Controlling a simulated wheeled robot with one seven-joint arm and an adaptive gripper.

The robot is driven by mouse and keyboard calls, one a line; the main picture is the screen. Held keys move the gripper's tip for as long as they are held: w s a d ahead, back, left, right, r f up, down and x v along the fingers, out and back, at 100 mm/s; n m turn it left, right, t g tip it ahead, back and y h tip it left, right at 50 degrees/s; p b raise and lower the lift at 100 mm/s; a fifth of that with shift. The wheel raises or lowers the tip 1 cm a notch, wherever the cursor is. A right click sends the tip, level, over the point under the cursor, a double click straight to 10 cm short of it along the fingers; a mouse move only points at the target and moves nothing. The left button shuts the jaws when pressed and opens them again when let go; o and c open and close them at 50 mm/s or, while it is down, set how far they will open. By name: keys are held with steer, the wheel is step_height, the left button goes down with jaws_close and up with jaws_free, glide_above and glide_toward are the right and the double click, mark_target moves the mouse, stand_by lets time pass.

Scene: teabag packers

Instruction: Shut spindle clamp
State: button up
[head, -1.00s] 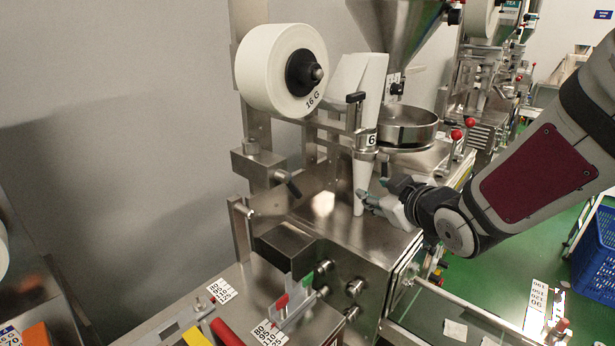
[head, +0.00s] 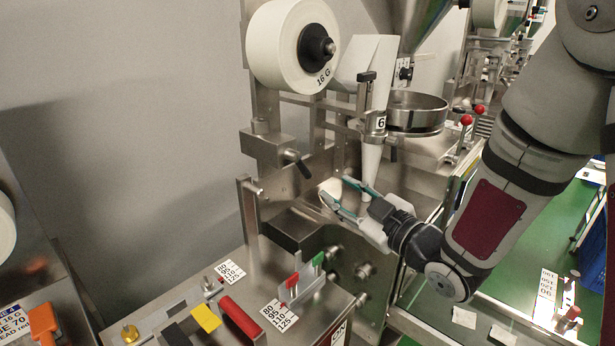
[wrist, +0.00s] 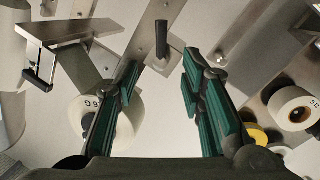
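The paper roll (head: 290,45), marked 16 G, sits on a black-hubbed spindle (head: 318,47) at the upper left of the machine. Below it a steel clamp block (head: 262,147) on the upright carries a short black lever (head: 298,164), which points down to the right. My gripper (head: 340,192) is open and empty, below and to the right of this lever and apart from it. In the wrist view my open green-padded fingers (wrist: 160,85) point toward a black lever (wrist: 161,38) on a steel bar, which shows beyond and between the fingertips.
A forming tube (head: 372,165) marked 6 stands just right of my gripper, close to it. A steel bowl (head: 416,112) is behind. Red and green handles (head: 292,281) stand on the machine's front deck. The grey wall side at left is free.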

mark_target(306, 170)
steer(key=shift+w+a+f+b, duration=0.15)
steer(key=shift+w+a+b, duration=0.2)
steer(key=shift+b, duration=0.9)
steer(key=shift+w+a+b, duration=0.15)
steer(key=shift+b, duration=1.1)
steer(key=b+x, duration=0.1)
steer(key=x, duration=1)
steer(key=shift+b, duration=0.4)
steer(key=shift+c, duration=0.5)
jaws_close()
